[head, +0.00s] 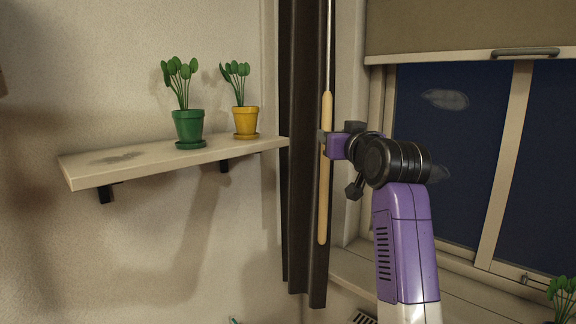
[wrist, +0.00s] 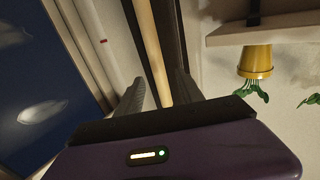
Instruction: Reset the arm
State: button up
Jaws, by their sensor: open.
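My gripper (head: 325,143) is at the end of my purple arm, in front of the dark curtain. It also shows in the wrist view (wrist: 160,88), its two dark fingers apart. A long tan wand (head: 326,205) hangs upright on a thin rod by the curtain. In the wrist view the wand (wrist: 152,48) runs between the open fingers. The fingers do not look closed on it; whether one touches it I cannot tell.
A wall shelf (head: 75,176) at the left bears a green pot (head: 188,128) and a yellow pot (head: 246,121) with plants. The dark curtain (head: 300,200) hangs beside the window (head: 450,150). A blind (head: 450,25) covers the window's top. Another plant (head: 563,292) stands low at the right.

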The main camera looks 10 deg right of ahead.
notch_tip(320, 180, up, 5)
jog(key=s+t, duration=0.2)
jog(key=t, duration=0.1)
jog(key=s+f+h, duration=0.1)
jog(key=s+f, duration=1.2)
jog(key=f, duration=0.3)
jog(key=s+f, duration=1.3)
jog(key=f, duration=0.3)
jog(key=s+f+g, duration=0.2)
jog(key=s+f, duration=0.2)
jog(key=s, duration=0.7)
jog(key=s+a+f+g, duration=0.1)
jog(key=s+f, duration=0.4)
jog(key=s, duration=0.7)
jog(key=s+f+g, duration=0.3)
jog(key=s+f, duration=0.2)
jog(key=s, duration=0.6)
jog(key=shift+s+a+f, duration=0.15)
jog(key=shift+s+f, duration=0.1)
jog(key=shift+s, duration=0.05)
